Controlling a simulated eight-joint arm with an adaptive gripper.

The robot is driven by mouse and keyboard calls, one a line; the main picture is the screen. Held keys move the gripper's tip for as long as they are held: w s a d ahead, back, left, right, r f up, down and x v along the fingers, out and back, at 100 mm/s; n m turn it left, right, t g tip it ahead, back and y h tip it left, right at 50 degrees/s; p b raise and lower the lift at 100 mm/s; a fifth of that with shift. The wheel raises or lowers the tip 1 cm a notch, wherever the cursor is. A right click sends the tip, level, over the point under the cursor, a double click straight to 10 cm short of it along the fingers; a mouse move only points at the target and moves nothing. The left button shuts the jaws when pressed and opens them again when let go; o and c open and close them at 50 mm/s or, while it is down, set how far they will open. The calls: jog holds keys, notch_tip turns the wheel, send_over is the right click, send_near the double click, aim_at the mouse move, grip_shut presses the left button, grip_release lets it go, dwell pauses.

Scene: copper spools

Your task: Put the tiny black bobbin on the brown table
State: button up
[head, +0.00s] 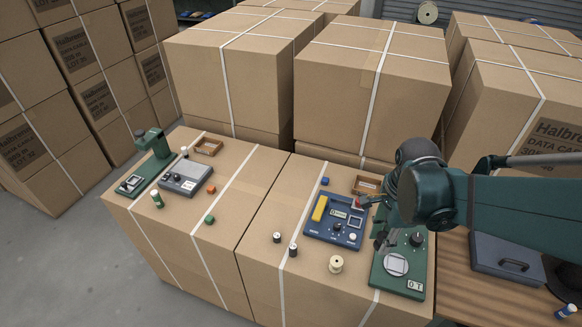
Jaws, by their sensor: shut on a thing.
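Two small dark bobbins with pale ends stand on the right front carton: one black bobbin (277,238) and another (293,251) just right of it. The left one looks slightly smaller. The brown table (452,287) is at the lower right, partly hidden by my arm.
A blue panel (318,233), a cream spool (336,264) and a green device (389,283) crowd the right carton. A grey case (492,262) and a small bottle (566,311) occupy the brown table. Tall strapped cartons (335,75) stand behind. The table's front left is bare.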

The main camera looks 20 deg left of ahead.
jog(key=s+a, duration=0.3)
send_over(358, 276)
jog(key=shift+f, duration=2.5)
jog(key=shift+f, duration=0.15)
jog(key=shift+f+b, duration=0.6)
jog(key=shift+f, duration=2.2)
jog(key=shift+f, duration=0.15)
jog(key=shift+f+b, duration=0.55)
jog(key=shift+f, duration=1.35)
jog(key=shift+f, duration=0.25)
